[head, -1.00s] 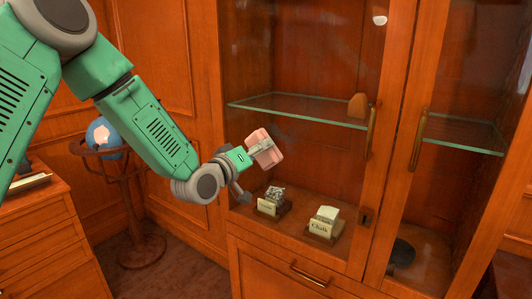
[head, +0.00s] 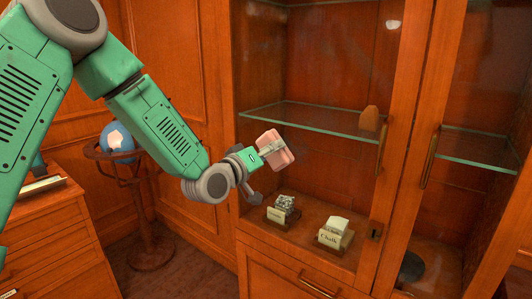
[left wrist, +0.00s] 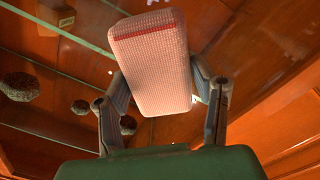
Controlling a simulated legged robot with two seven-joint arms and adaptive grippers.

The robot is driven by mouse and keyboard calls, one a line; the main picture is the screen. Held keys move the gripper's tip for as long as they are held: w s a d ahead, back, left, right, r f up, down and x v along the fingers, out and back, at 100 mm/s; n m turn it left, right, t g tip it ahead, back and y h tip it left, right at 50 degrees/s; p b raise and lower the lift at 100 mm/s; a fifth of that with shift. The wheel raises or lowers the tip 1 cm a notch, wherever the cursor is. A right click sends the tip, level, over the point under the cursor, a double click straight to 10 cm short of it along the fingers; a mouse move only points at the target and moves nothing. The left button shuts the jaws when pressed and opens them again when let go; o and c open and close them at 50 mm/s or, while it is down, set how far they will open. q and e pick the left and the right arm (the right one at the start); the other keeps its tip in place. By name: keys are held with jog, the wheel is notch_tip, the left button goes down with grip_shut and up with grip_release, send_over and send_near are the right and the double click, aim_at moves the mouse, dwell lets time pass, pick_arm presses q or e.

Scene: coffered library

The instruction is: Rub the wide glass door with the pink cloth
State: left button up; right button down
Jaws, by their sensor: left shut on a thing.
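The pink cloth (head: 275,149) is a folded pad held by my left gripper (head: 263,151) in front of the wide glass door (head: 330,75). In the left wrist view, the cloth (left wrist: 152,62) sits between the two fingers of my left gripper (left wrist: 163,108), which is shut on it. The cloth has a red band near its top edge. The wide door is the left pane of a wooden cabinet, with a brass handle on its right frame. I cannot tell whether the cloth touches the glass. My right gripper is not in view.
Behind the glass are a shelf (head: 310,118), a chalk box (head: 334,234) and another small labelled holder (head: 283,210). A narrower glass door (head: 480,100) is at the right. A globe (head: 118,137) on a stand and a wooden drawer cabinet (head: 50,240) are at the left.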

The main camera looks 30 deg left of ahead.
aim_at(279, 154)
pick_arm(q)
jog(key=shift+s+d+b, duration=0.2)
jog(key=shift+d+b, duration=0.3)
jog(key=shift+d, duration=2.9)
jog(key=shift+s+d, duration=0.15)
jog(key=shift+d, duration=1.25)
jog(key=shift+a, duration=2.1)
jog(key=shift+w+a+r, duration=0.1)
jog(key=shift+w+a, duration=0.05)
jog(key=shift+a, duration=0.45)
jog(key=shift+w+a, duration=0.1)
jog(key=shift+a, duration=0.45)
jog(key=shift+w+a, duration=0.15)
jog(key=shift+a, duration=1)
jog(key=shift+w+a, duration=0.1)
jog(key=shift+a, duration=1)
